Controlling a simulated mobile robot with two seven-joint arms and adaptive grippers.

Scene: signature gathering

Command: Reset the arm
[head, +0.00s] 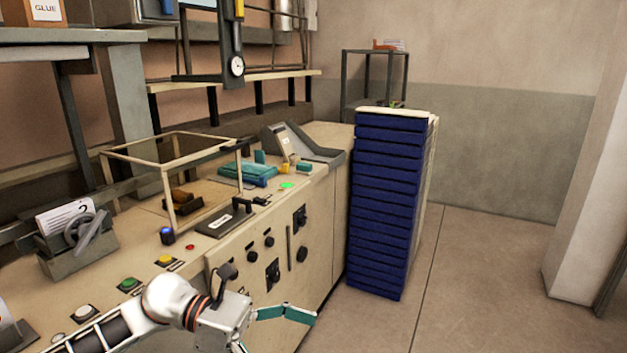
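My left arm comes in from the bottom left, in front of the machine's control panel (262,262). My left gripper (284,336) is at the bottom, low in front of the panel. One teal finger reaches right and bends at its tip. Only a bit of the other finger shows at the bottom edge, well apart from the first, so the gripper looks open. I see nothing held in it. My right arm and gripper are out of view.
A tall stack of dark blue layers (386,210) stands right of the machine. The machine top carries a framed clear box (172,146), a teal object (247,174) and a grey clamp-like device (75,240) at left. The floor (480,290) at right is clear.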

